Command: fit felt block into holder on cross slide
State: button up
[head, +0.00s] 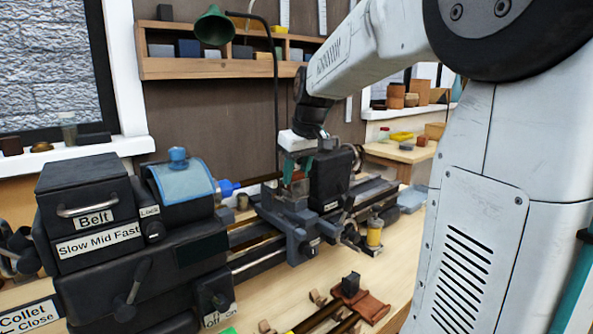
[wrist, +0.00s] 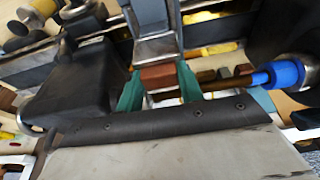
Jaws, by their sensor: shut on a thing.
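The felt block is a small reddish-brown block (wrist: 158,76) between the teal fingers of my gripper (wrist: 160,88) in the wrist view. My gripper (head: 297,170) is shut on it and points down over the lathe's cross slide (head: 290,213) in the head view. The holder, a grey metal bracket (wrist: 157,46), is right beside the block in the wrist view. I cannot tell whether the block touches it or sits partly in it. In the head view the fingers and slide parts mostly hide the block.
A blue-tipped rod (wrist: 287,73) sticks out close to the fingers; its blue tip (head: 228,187) also shows at the headstock. A black housing (head: 330,178) stands just right of the gripper. A yellow bottle (head: 374,232) is at the slide's right. Tools lie on the bench in front.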

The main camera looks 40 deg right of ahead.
jog(key=o, duration=1.1)
jog(key=shift+c, duration=0.2)
jog(key=v, duration=0.7)
jog(key=shift+s+r, duration=0.2)
jog(key=shift+r, duration=0.15)
jog(key=s+a+f+g, duration=0.1)
jog(key=s+a+f, duration=0.7)
jog(key=s, duration=0.4)
jog(key=s+a+f+g, duration=0.1)
jog(key=s+a+f, duration=0.6)
jog(key=s, duration=0.5)
jog(key=shift+s+a+f, duration=0.4)
jog(key=shift+a, duration=0.55)
